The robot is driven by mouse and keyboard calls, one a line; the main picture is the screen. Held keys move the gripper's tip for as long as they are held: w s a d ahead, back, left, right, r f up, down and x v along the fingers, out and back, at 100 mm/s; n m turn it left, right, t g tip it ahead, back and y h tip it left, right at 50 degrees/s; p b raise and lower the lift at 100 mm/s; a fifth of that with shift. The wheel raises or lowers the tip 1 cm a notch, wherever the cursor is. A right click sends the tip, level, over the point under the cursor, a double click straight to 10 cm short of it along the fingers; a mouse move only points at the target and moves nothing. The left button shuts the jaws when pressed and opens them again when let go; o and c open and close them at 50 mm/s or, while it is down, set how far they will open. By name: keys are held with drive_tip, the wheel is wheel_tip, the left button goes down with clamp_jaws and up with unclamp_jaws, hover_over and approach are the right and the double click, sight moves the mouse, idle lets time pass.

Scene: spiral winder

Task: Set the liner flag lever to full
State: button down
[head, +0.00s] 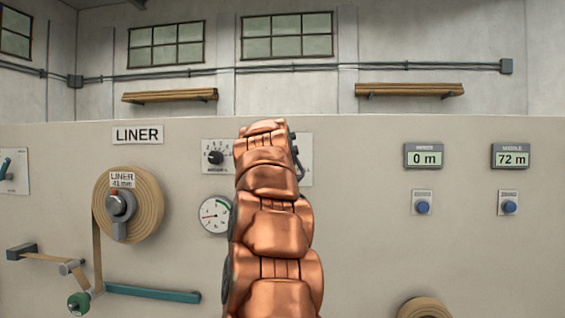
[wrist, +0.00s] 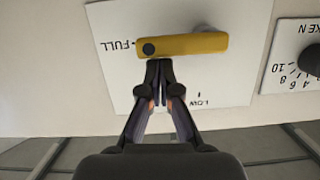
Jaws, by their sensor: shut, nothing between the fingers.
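The yellow liner flag lever (wrist: 185,44) lies level across its white plate (wrist: 120,80) in the wrist view, which shows the lettering upside down. Its end with the black dot points left at the FULL mark (wrist: 120,45). The LOW mark (wrist: 200,102) is below the lever's other end. My gripper (wrist: 160,64) is shut and empty, its fingertips right at the lower edge of the lever near the black-dot end. I cannot tell whether they touch it. In the head view my arm hides the lever and gripper.
A dial knob plate (wrist: 290,60) is to the right of the lever plate in the wrist view. In the head view, the liner roll (head: 150,225) and a round gauge (head: 215,214) are left of my arm. Two displays (head: 424,156) and blue buttons are at right.

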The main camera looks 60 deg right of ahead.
drive_tip(key=s+a+r+p, duration=0.1)
drive_tip(key=s+a+r, duration=0.2)
drive_tip(key=a+r, duration=0.3)
drive_tip(key=a, duration=0.3)
drive_tip(key=shift+s+r+p, duration=0.15)
drive_tip(key=shift+s+p, duration=0.05)
drive_tip(key=shift+p, duration=0.1)
drive_tip(key=shift+a, duration=0.1)
idle(0.6)
